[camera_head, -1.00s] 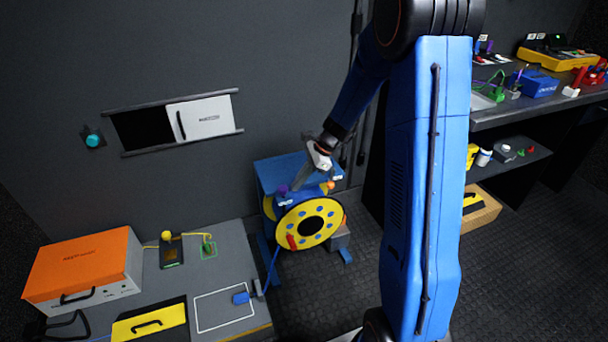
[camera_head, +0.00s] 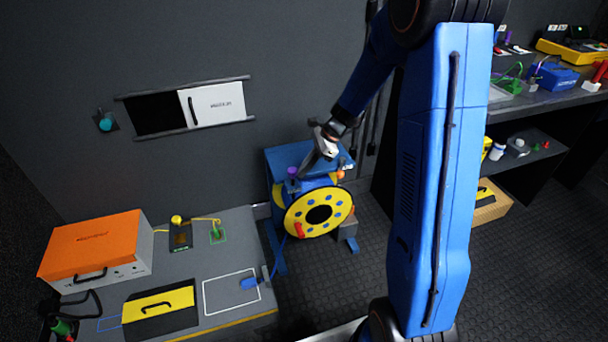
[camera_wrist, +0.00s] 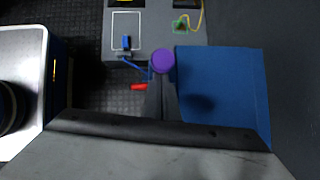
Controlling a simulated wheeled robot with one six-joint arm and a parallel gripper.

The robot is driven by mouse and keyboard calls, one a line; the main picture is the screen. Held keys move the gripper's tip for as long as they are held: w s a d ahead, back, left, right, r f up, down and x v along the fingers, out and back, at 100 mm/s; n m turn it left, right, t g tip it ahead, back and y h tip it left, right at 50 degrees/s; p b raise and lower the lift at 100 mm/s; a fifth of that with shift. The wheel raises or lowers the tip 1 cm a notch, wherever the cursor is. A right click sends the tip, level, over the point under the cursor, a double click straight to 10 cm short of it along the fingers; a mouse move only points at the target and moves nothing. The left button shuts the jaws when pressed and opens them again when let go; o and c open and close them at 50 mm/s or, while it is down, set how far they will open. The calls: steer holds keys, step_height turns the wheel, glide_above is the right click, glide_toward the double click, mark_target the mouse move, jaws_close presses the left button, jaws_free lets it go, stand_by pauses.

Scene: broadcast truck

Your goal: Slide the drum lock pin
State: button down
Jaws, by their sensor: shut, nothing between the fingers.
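The cable drum (camera_head: 319,212) has a yellow face with blue holes, a black centre and a red handle (camera_head: 299,230). It sits on a blue stand (camera_head: 289,157) against the wall. A purple round knob (camera_head: 292,172) is at the drum's upper left and looks like the lock pin's head. My gripper (camera_head: 301,175) is shut and empty, pointing down to the left just beside this knob. In the wrist view the purple knob (camera_wrist: 163,60) lies right at the tips of my gripper (camera_wrist: 161,82); I cannot tell whether they touch. The pin's shaft is hidden.
A grey bench at the left (camera_head: 232,252) holds an orange-topped case (camera_head: 95,243), a yellow-and-black box (camera_head: 160,305) and a blue plug (camera_head: 250,283), its cable leading to the drum. Shelves (camera_head: 530,108) stand at the right. Open floor lies in front of the drum.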

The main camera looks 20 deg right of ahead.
steer(key=shift+r, duration=0.2)
steer(key=v, duration=0.9)
steer(key=shift+d+r, duration=0.25)
steer(key=shift+r, duration=0.1)
steer(key=shift+s, duration=0.1)
